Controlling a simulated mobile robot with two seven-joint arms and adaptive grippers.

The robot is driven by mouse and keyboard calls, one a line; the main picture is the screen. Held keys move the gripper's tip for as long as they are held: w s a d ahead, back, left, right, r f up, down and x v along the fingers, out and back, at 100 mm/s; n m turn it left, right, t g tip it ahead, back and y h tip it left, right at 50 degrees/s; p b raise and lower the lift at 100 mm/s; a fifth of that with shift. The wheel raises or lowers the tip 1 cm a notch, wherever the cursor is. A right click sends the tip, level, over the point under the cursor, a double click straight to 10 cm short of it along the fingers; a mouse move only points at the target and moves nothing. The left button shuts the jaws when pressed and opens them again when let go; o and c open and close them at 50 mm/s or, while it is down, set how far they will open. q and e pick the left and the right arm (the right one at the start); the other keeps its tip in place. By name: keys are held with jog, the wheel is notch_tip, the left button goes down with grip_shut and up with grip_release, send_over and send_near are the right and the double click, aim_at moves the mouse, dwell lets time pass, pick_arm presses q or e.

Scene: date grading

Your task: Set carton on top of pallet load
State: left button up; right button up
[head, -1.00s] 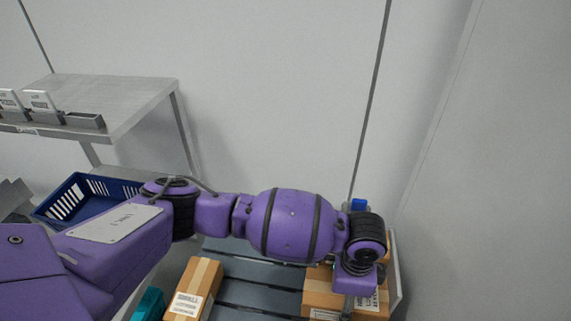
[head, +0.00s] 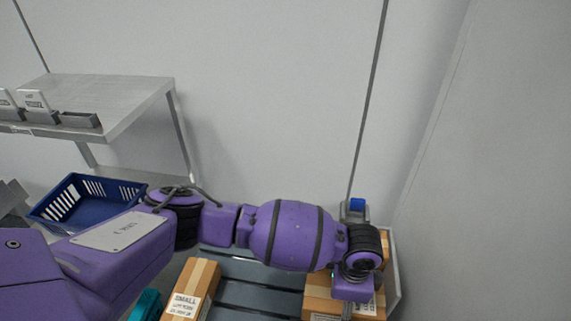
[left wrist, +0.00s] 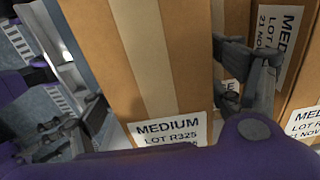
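The pallet (head: 255,297) has blue-grey slats and lies low in the head view. A brown carton labelled SMALL (head: 205,270) sits on its left part. Brown cartons (head: 317,282) with white labels are at its right end, under my left wrist. In the left wrist view a tall taped carton labelled MEDIUM, LOT R325 (left wrist: 150,60) fills the middle. A dark finger of my left gripper is close to its right side; contact is unclear.
A blue basket (head: 72,205) is at the left below a steel table (head: 120,92) with small grey bins. A teal object (head: 146,305) is near the SMALL carton. A wall stands close behind and right of the pallet. More labelled cartons (left wrist: 297,75) stand at right in the wrist view.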

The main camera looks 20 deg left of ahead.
pick_arm(q)
jog(key=shift+w+r, duration=0.1)
pick_arm(e)
jog(key=shift+s+f, duration=0.1)
jog(key=shift+s, duration=0.25)
pick_arm(q)
notch_tip(320, 180, up, 11)
jog(key=shift+r+p, duration=0.1)
jog(key=shift+p, duration=0.55)
jog(key=shift+r, duration=0.4)
pick_arm(e)
jog(key=shift+w+r, duration=0.5)
jog(key=shift+r, duration=0.25)
pick_arm(q)
jog(key=shift+c, duration=0.2)
pick_arm(e)
jog(key=shift+w+r, duration=0.1)
